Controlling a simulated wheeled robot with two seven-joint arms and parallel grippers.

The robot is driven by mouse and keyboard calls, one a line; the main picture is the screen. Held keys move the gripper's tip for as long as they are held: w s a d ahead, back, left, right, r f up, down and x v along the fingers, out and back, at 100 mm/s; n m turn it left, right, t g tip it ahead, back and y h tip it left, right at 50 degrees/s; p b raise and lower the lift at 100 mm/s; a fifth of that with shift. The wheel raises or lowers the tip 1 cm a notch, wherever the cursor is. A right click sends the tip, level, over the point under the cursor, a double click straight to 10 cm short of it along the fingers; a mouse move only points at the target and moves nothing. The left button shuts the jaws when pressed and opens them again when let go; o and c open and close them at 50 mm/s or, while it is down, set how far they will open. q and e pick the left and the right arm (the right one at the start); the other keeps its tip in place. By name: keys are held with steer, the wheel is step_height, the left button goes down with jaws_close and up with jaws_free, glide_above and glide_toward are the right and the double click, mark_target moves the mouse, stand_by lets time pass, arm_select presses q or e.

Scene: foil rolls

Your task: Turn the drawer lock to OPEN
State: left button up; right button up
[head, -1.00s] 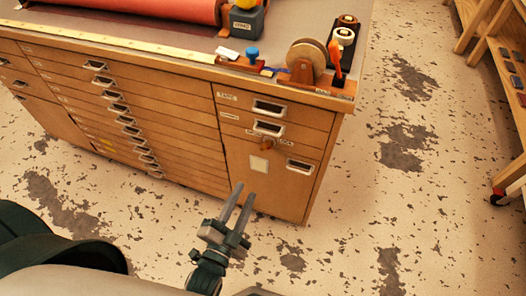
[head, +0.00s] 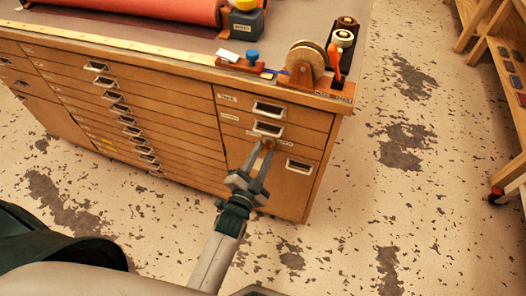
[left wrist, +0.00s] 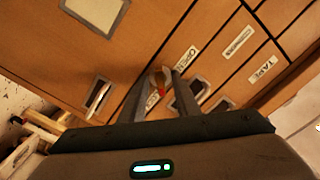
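The drawer lock is a small brown knob (head: 267,142) on the cabinet's right-hand drawer column, mostly hidden by my left gripper in the head view. In the left wrist view the knob (left wrist: 157,80) has a red mark and sits between the fingertips. A label reading OPEN (left wrist: 186,57) is beside it; another label (left wrist: 181,103) is partly hidden by a finger. My left gripper (head: 264,151) is open, its two fingers on either side of the knob; contact is unclear. My right gripper is not in view.
The wooden cabinet (head: 230,155) has several drawers with metal handles; one handle (head: 299,165) is just right of the lock. A tape roll (head: 304,64) and small tools stand on top. A shelf (head: 505,70) is at far right. The floor between is clear.

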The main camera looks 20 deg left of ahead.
arm_select(q)
steer(key=shift+w, duration=0.45)
jaws_close()
